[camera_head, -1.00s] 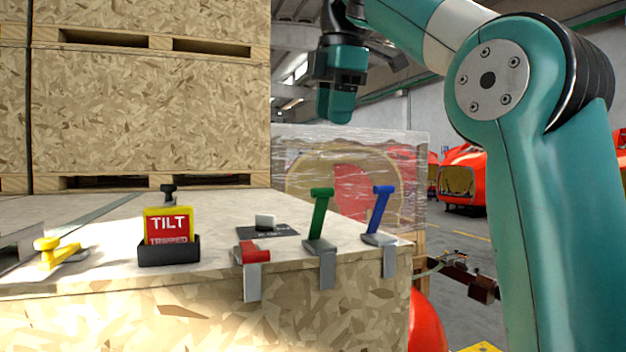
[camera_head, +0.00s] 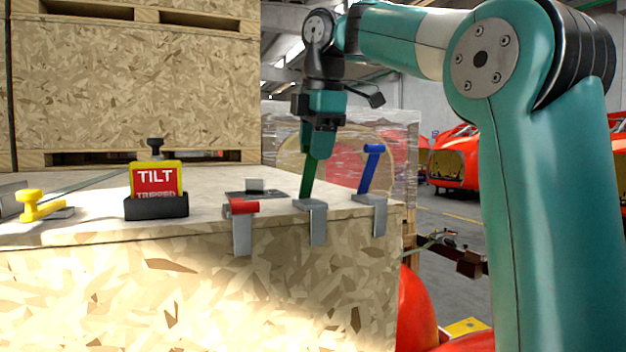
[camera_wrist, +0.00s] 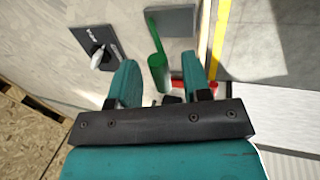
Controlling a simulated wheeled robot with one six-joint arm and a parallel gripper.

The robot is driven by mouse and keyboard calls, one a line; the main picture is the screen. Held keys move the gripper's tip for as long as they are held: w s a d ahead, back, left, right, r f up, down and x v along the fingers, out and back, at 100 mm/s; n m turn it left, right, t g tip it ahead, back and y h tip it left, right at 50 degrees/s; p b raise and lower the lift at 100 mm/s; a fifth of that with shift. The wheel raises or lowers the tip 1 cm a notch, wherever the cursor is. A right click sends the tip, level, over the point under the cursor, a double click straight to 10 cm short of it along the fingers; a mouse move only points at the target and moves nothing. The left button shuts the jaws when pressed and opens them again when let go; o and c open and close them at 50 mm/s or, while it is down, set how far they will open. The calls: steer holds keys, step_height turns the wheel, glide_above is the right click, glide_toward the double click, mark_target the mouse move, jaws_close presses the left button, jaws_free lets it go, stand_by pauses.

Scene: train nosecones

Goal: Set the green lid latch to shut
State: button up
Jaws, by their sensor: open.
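The green latch (camera_head: 307,180) has an upright, slightly leaning lever on a grey bracket at the edge of the wooden crate lid (camera_head: 100,226). My gripper (camera_head: 314,150) is over the lever's top and hides it in the head view. In the wrist view, my open gripper (camera_wrist: 163,75) has the green latch (camera_wrist: 158,70) between its two fingers, nearer the left one. I cannot tell whether either finger touches it.
A red latch (camera_head: 243,208) lies flat to the left, and a blue latch (camera_head: 368,175) stands upright close on the right. A TILT indicator (camera_head: 156,182), a yellow handle (camera_head: 32,205) and a dark plate with a pale switch (camera_wrist: 95,50) are also on the lid.

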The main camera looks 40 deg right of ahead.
mark_target(308, 172)
steer(key=shift+b+x, duration=0.85)
steer(key=shift+x, duration=0.7)
jaws_close()
